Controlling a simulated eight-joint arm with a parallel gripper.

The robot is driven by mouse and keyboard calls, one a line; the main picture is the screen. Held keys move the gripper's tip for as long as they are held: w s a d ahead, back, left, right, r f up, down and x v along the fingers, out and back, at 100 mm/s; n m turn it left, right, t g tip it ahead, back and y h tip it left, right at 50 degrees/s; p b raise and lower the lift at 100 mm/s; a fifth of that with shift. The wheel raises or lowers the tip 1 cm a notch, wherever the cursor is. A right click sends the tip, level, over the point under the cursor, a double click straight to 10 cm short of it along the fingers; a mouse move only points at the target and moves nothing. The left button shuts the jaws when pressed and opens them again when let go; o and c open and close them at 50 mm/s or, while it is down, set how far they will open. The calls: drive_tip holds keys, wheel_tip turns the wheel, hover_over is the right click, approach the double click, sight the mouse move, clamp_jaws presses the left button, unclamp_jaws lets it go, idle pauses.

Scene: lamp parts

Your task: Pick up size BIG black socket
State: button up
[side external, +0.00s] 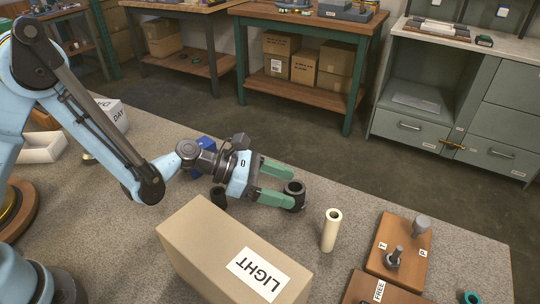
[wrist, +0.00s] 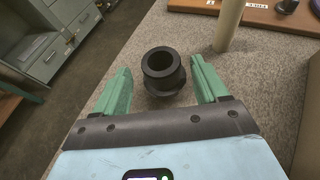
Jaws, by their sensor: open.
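A black socket (side external: 294,194) with a round opening and a wider rim stands upright on the grey table. It also shows in the wrist view (wrist: 162,72), ahead of and partly between the green fingers. My gripper (side external: 280,186) is low over the table with its fingers spread, one on each side of the socket. The wrist view shows gaps between the socket and both fingers (wrist: 160,88).
A cream tube (side external: 331,230) stands upright close to the right of the socket. A carton marked LIGHT (side external: 225,250) is in front. A wooden board (side external: 385,262) with pegs is at the right, and a blue part (side external: 203,144) lies behind my gripper.

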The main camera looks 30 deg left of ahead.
sight(303, 191)
drive_tip(key=x, duration=0.5)
drive_tip(key=shift+d+r, duration=0.1)
drive_tip(key=shift+c, duration=0.3)
drive_tip(key=c, duration=1)
